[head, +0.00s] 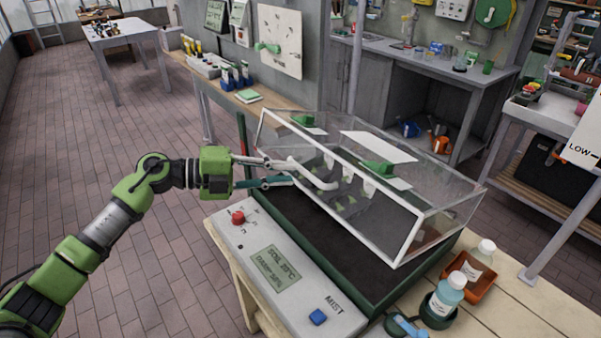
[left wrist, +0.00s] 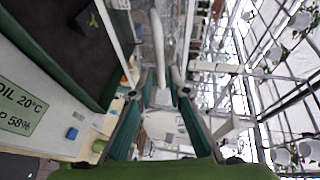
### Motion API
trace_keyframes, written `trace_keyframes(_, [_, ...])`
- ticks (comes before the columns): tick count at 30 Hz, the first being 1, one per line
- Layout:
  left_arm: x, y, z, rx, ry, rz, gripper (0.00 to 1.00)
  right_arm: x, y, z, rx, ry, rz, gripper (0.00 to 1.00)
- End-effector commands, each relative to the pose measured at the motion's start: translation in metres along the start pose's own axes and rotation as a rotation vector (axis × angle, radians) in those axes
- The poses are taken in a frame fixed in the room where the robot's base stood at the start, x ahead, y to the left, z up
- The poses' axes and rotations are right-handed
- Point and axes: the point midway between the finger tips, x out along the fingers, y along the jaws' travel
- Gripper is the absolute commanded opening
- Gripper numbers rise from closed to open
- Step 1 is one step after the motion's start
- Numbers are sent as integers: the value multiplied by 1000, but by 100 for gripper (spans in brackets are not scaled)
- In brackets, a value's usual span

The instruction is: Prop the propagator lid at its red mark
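The propagator tray (head: 372,303) is dark green with dark soil. Its clear lid with a white frame (head: 345,208) is tilted, with the front edge raised above the tray. My left gripper (head: 288,172) is at the lid's front edge, its teal fingers around a white curved handle (head: 318,180). In the left wrist view, the white handle (left wrist: 158,50) runs between the fingertips (left wrist: 163,80). A dark green upright with a red part (head: 242,140) stands at the tray's left; whether this is the red mark I cannot tell. My right gripper is not in view.
A grey control panel (head: 290,290) with a red knob (head: 238,217) and blue button (head: 318,317) lies in front. Two bottles (head: 447,295) (head: 481,259) stand to the right, one in an orange tray. Floor at the left is clear.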

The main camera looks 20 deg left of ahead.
Motion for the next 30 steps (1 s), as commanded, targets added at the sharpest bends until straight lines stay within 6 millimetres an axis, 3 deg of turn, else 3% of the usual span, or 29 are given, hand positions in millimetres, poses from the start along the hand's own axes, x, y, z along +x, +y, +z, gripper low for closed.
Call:
trace_keyframes(6, [-43,1,0,1,-1,3,16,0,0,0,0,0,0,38])
trace_keyframes(12, [-61,0,0,1,0,0,16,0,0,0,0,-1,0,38])
trace_keyframes(30, [-59,-1,-2,-5,-3,-18,16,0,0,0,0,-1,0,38])
